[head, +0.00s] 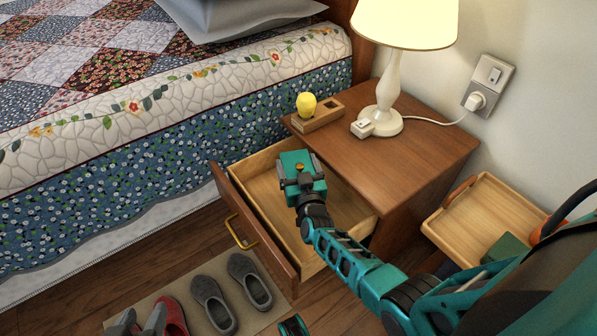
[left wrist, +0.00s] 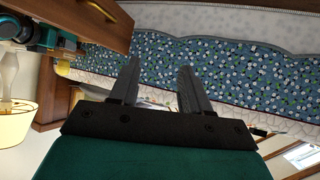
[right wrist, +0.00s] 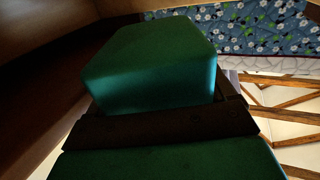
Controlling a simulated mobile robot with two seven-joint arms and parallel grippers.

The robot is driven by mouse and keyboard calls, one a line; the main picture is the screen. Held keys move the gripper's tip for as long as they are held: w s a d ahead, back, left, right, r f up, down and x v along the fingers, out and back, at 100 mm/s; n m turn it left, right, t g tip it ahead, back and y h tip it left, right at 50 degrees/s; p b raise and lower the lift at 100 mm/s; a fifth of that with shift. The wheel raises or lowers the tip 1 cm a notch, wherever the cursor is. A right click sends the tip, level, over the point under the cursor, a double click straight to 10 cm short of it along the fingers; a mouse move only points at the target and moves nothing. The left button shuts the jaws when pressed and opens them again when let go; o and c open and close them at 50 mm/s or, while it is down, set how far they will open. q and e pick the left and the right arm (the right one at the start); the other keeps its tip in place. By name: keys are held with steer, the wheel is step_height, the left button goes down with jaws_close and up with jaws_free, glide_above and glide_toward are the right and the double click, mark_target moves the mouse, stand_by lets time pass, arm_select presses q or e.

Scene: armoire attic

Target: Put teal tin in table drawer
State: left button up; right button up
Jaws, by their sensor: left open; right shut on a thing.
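The teal tin (head: 295,162) is held by my right gripper (head: 300,183) over the open table drawer (head: 345,205), toward its far left part. I cannot tell whether the tin touches the drawer floor. In the right wrist view the tin (right wrist: 150,65) fills the space between the fingers. The drawer is pulled out of the wooden bedside table (head: 425,150), with a brass handle (head: 240,232) on its front.
A lamp (head: 388,90) and a wooden holder with a yellow bulb-shaped item (head: 306,104) stand on the table. The bed (head: 180,150) is close on the left. A wooden tray (head: 475,205) holding a dark green box (head: 507,250) is at right. Grey slippers (head: 230,292) lie on a mat.

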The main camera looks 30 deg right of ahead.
steer(key=shift+f, duration=0.4)
steer(key=shift+r, duration=0.15)
arm_select(q)
steer(key=shift+w+d+f+b, duration=0.2)
steer(key=shift+w+d+b, duration=0.1)
steer(key=shift+b, duration=0.25)
arm_select(e)
steer(key=shift+f, duration=0.65)
steer(key=o, duration=1)
arm_select(q)
steer(key=shift+r, duration=0.15)
